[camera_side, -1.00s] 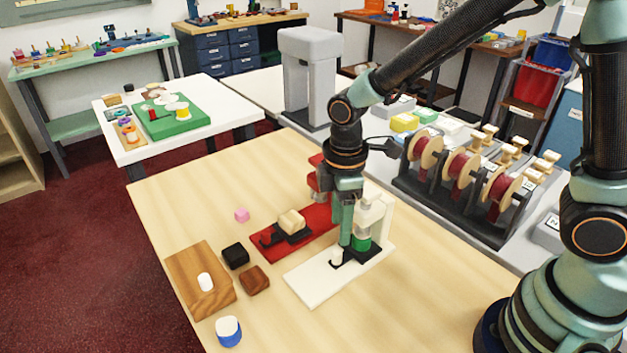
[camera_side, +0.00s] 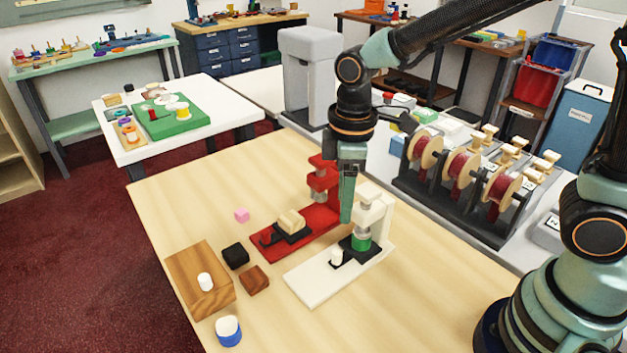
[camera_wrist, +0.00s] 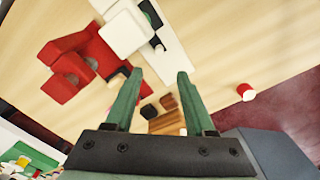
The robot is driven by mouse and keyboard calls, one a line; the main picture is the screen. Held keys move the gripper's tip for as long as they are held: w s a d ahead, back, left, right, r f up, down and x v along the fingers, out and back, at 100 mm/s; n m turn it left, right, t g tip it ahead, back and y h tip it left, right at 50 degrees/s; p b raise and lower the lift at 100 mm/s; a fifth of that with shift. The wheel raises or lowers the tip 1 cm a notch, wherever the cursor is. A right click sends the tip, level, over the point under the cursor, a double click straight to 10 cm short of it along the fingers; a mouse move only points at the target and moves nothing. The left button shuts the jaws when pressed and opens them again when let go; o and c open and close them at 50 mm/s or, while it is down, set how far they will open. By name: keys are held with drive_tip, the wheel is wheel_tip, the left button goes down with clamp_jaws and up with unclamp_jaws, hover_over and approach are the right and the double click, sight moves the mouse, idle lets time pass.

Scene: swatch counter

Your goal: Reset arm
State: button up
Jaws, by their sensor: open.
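My gripper (camera_side: 347,215) hangs above the table between a red stand and a white stand, its fingers pointing down. In the wrist view my gripper (camera_wrist: 160,75) shows two green fingers spread apart with nothing held between them. The red stand (camera_side: 322,215) has a pale wooden block (camera_side: 291,220) on a black piece on its base. The white stand (camera_side: 318,287) has a green and white cylinder (camera_side: 361,241) under its upright and a small white peg (camera_side: 337,256) on its base. In the wrist view the red stand (camera_wrist: 62,88) and white stand (camera_wrist: 124,35) lie at the upper left.
Red spools (camera_side: 462,167) stand on a rack at right. The table's front right is clear.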

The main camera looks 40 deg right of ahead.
drive_tip(key=s+d+r+m+t, duration=0.5)
drive_tip(key=d+r+m, duration=0.4)
drive_tip(key=d+m, duration=0.1)
drive_tip(key=shift+d+r, duration=0.2)
drive_tip(key=shift+d, duration=0.65)
